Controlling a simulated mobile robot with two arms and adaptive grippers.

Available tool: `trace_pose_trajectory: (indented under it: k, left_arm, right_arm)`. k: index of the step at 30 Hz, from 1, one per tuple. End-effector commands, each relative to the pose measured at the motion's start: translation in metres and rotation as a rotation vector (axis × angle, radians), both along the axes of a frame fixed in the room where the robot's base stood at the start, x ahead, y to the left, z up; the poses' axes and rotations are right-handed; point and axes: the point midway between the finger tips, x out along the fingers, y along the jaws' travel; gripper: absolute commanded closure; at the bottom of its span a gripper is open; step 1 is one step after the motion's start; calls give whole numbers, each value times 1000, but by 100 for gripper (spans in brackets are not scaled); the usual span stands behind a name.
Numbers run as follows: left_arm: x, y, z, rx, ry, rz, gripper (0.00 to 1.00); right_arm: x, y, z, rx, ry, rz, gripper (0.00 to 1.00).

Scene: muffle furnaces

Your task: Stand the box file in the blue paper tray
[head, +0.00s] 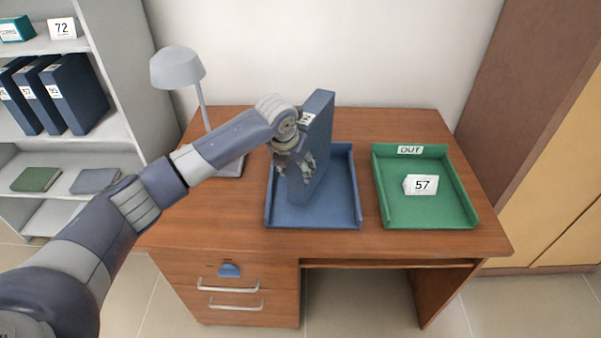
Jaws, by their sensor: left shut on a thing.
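A dark blue box file (319,140) is upright over the left part of the blue paper tray (340,214) on the desk. My left gripper (297,165) is shut on the box file from its left side, and hides part of its spine and lower left. The bottom of the file appears to be inside the tray, but I cannot tell whether it touches the tray floor. My right gripper is not in view.
A green tray (430,216) marked OUT, holding a white card 57 (421,185), stands to the right. A grey lamp (178,69) stands behind my left arm. A shelf (112,146) with several box files is at the left. The desk front (300,246) is clear.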

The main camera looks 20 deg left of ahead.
Motion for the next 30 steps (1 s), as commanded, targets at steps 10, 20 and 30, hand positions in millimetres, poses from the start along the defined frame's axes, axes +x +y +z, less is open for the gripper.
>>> trace_pose_trajectory:
  k: [10,20,30]
  left_arm:
    - [9,-9,-14,1,0,-1,94]
    - [9,-9,-36,0,-4,-2,94]
    - [8,-8,-37,1,0,-1,31]
  right_arm:
    - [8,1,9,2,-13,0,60]
    - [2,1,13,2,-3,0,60]
    - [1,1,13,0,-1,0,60]
